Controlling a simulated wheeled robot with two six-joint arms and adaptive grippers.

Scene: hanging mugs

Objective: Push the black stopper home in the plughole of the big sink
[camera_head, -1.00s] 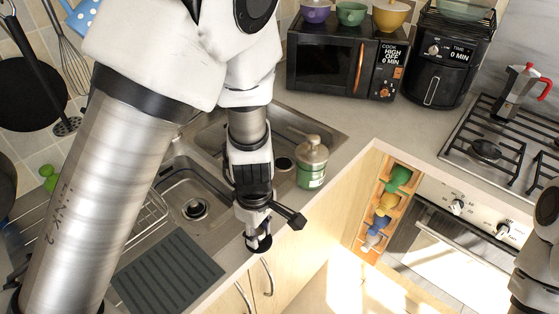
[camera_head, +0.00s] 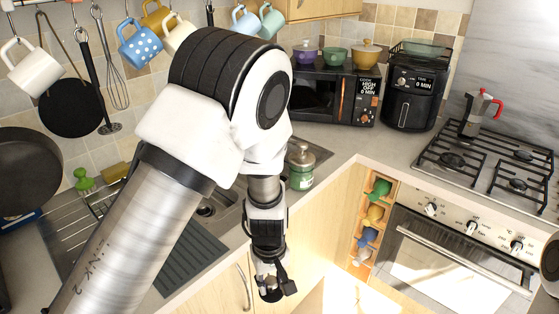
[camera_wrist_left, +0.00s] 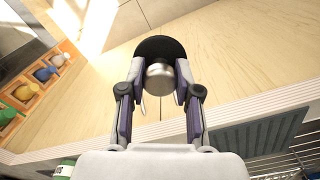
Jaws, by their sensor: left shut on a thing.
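My left gripper (camera_head: 268,280) is shut on the black stopper (camera_head: 272,295), in front of the counter's front edge and over the cabinet doors. In the left wrist view the two fingers of the gripper (camera_wrist_left: 161,82) pinch the stopper's metal knob, and its black disc (camera_wrist_left: 160,45) shows beyond the fingertips. The big sink (camera_head: 228,217) lies behind and left of the gripper, partly covered by my left arm. Its plughole (camera_head: 206,210) shows beside the arm and is apart from the stopper. My right gripper is not in view.
A ribbed dark drainer (camera_head: 190,262) lies left of the gripper. A green soap bottle (camera_head: 300,170) stands on the counter behind it. The cabinet front (camera_head: 315,225) and its handles are close by. Mugs hang above; the hob (camera_head: 490,165) is at right.

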